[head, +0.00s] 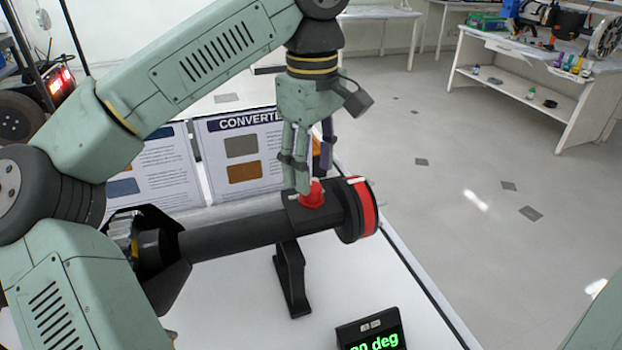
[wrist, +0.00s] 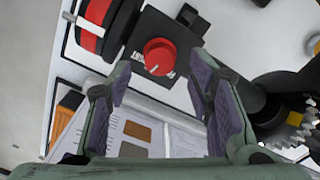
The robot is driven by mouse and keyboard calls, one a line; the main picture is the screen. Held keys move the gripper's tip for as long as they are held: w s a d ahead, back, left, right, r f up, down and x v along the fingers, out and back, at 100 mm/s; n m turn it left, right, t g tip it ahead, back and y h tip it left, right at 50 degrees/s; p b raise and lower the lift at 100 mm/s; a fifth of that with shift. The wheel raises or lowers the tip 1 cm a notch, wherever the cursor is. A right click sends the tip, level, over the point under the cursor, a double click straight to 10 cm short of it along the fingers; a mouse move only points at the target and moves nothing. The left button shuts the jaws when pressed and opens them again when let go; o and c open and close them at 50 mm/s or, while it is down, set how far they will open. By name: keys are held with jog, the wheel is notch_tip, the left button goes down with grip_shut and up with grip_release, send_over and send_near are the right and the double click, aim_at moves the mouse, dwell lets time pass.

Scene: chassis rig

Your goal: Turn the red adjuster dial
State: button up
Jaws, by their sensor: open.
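The red dial (head: 312,193) is a small round knob on top of a black block on the dark cylindrical rig (head: 230,231). In the wrist view the red dial (wrist: 159,56) shows a white mark near its lower edge. My gripper (head: 311,174) is open and points down just above the dial, partly overlapping it in the head view. In the wrist view the dial lies ahead between the two purple-padded fingers of my gripper (wrist: 161,76), with a gap on each side. I cannot tell whether a fingertip touches it.
A black end wheel with a red band (head: 366,205) is right of the dial. A black stand (head: 291,278) holds up the rig on the white table. A display (head: 372,332) with green "deg" text is cut off at the bottom. Poster boards (head: 243,155) stand behind.

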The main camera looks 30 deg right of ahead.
aim_at(312, 186)
jog(key=shift+f, duration=1.65)
grip_shut()
